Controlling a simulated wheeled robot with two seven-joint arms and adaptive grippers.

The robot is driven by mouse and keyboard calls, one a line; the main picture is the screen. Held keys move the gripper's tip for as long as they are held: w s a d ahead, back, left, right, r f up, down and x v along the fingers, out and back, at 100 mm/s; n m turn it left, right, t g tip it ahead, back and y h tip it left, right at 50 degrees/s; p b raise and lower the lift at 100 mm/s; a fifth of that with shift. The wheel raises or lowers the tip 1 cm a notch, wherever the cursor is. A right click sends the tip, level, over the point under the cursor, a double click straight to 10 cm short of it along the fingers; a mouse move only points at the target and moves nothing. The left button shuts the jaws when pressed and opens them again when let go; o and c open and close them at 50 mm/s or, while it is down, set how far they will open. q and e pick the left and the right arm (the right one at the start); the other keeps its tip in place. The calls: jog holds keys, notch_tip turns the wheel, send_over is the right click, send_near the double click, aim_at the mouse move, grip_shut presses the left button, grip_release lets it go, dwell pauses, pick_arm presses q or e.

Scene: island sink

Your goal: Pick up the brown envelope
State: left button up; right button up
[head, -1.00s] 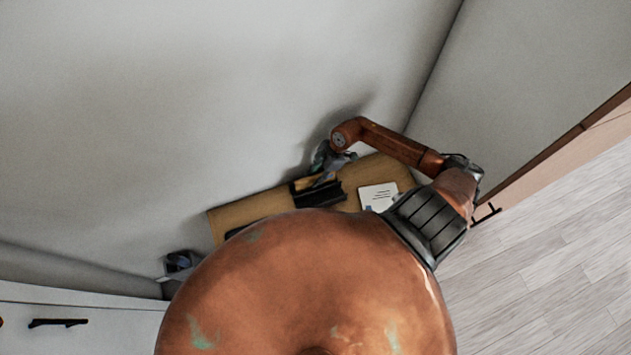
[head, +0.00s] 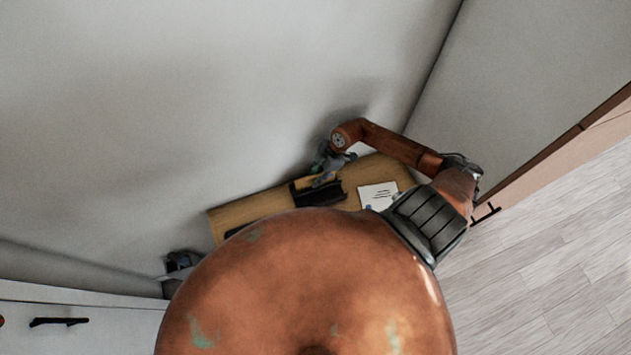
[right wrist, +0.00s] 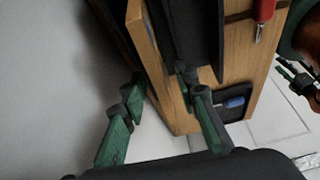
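I cannot clearly make out the brown envelope. In the head view a small tan strip (head: 325,180) shows at the black holder (head: 305,194) on the wooden table; I cannot tell whether it is the envelope. The holder also shows in the right wrist view (right wrist: 195,35). My right gripper (head: 325,168) is at the table's back edge, by the holder. In the right wrist view its fingers (right wrist: 160,128) are wide apart, one beside the table edge, with nothing visibly held. My left gripper (right wrist: 297,85) shows small at the right of that view, its fingers apart.
The wooden table (head: 258,209) stands against the grey wall (head: 200,100). A white printed sheet (head: 378,195) lies right of the holder. A red-handled object (right wrist: 263,12) and a black case with a blue item (right wrist: 235,102) show in the wrist view. My body hides the table's front.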

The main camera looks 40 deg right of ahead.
grip_shut()
dwell(0.4)
